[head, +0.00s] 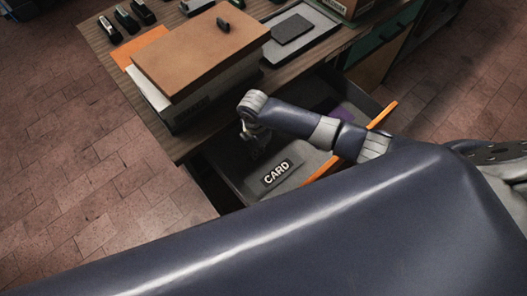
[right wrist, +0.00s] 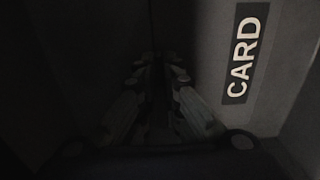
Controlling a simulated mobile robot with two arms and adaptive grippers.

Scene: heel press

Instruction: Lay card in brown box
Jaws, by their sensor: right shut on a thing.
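My right gripper (head: 257,143) reaches down into an open drawer (head: 228,165) with a CARD label (head: 277,173). In the right wrist view its fingers (right wrist: 155,75) point away, close together, shut on a thin thing, apparently the card, which is too dark to make out clearly. The CARD label (right wrist: 243,55) lies to their right there. A brown box (head: 200,48) with a flat tan top stands on the table. Another brown box (head: 352,10) is at the top edge, partly cut off. My left gripper is out of view.
The wooden table (head: 110,68) carries several dark small tools at the back left and a grey tray (head: 300,30) with a dark pad. An orange-edged drawer front (head: 382,115) stands beside my right arm.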

